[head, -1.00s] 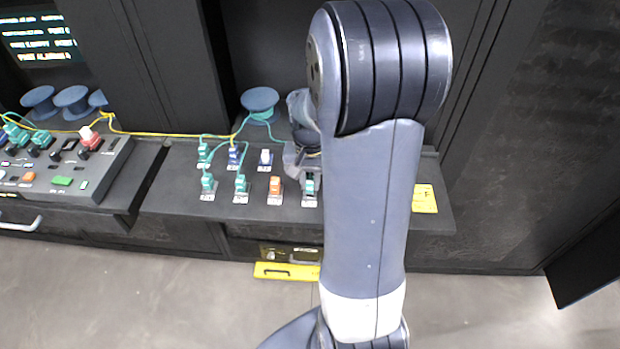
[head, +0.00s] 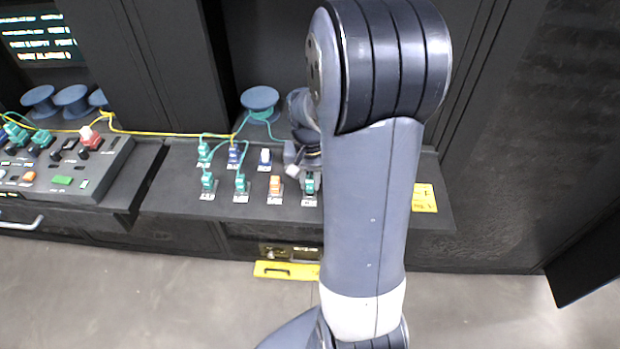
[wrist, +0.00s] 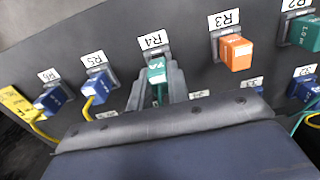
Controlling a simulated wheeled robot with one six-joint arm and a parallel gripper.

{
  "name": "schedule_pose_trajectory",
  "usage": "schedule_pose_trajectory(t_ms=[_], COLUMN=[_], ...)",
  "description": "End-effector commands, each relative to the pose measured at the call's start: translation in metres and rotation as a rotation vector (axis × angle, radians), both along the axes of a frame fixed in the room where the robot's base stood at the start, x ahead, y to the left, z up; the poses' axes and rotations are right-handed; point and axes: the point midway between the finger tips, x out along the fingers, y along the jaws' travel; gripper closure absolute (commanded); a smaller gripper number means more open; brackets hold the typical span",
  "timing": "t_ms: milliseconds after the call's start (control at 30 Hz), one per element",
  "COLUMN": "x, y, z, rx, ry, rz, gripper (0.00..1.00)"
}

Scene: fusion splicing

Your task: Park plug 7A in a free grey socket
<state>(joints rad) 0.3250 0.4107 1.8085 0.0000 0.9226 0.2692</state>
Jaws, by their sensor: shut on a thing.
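A teal plug (wrist: 156,70) marked 7A stands at the grey socket (wrist: 154,50) labelled R4 in the wrist view. My gripper (wrist: 159,78) is shut on it, with a grey finger on either side. In the head view the teal plug (head: 310,183) is at the right end of the front row. Most of my gripper is hidden there behind my arm. The plug appears in line with the R4 socket, but I cannot tell whether it is fully seated.
An orange plug (wrist: 236,52) sits at R3 and a teal plug (wrist: 303,33) at R2. Blue plugs with yellow cables stand at R5 (wrist: 94,87) and R6 (wrist: 52,98). A second row lies behind. A control panel (head: 60,165) is at the left.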

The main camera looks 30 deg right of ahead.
Motion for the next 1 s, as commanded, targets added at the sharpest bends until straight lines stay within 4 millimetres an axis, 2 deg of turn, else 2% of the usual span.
schedule_pose_trajectory(t_ms=[1000], x=[0.0], y=[0.0], z=[-0.01], rx=[0.0], ry=[0.0], rz=[0.0], gripper=[1.0])
